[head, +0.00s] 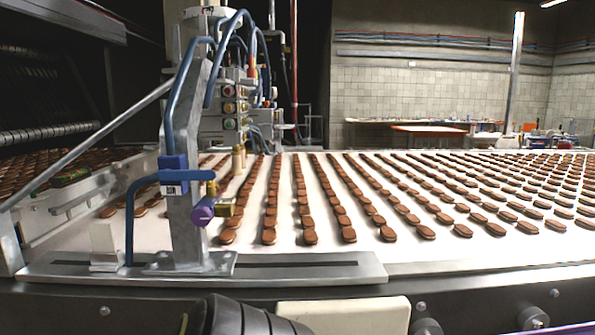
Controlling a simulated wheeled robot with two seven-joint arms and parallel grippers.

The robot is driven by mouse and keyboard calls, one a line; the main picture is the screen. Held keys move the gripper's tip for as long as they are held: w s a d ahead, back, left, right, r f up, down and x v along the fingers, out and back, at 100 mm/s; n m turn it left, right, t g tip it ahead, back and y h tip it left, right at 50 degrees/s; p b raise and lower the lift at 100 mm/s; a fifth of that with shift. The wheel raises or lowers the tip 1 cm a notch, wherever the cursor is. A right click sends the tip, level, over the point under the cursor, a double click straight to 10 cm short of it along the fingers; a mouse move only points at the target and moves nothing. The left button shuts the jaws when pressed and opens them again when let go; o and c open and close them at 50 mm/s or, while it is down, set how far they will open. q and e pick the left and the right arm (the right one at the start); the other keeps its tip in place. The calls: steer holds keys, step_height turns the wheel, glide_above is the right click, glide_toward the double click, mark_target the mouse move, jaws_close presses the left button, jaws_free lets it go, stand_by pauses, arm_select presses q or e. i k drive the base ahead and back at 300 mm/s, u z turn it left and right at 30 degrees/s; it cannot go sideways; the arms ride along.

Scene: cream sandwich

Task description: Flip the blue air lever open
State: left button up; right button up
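A grey metal post (187,225) stands on the near rail of the conveyor. A blue block (173,162) with a small label is fixed to it. Just below, a blue horizontal bar (185,176) crosses the post and bends down at its left end to the rail. Lower, a violet-blue handle-like part (203,210) sits beside a brass fitting (224,210), its rounded end toward me. I cannot tell for sure which blue part is the air lever, or its open or shut position. Neither of my grippers shows in the head view.
Rows of brown biscuits (350,200) cover the white conveyor belt (165,232) behind the post. A metal rail plate (300,268) runs along its near edge. A valve panel (230,105) with blue hoses (180,90) stands behind. A dark ribbed part (240,318) is cut off at the bottom.

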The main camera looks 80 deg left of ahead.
mark_target(166, 174)
steer(key=u, duration=3.25)
steer(key=i, duration=0.5)
steer(key=z, duration=1.35)
steer(key=k, duration=0.95)
steer(key=u, duration=1.25)
steer(key=i, duration=0.5)
steer(key=u, duration=0.05)
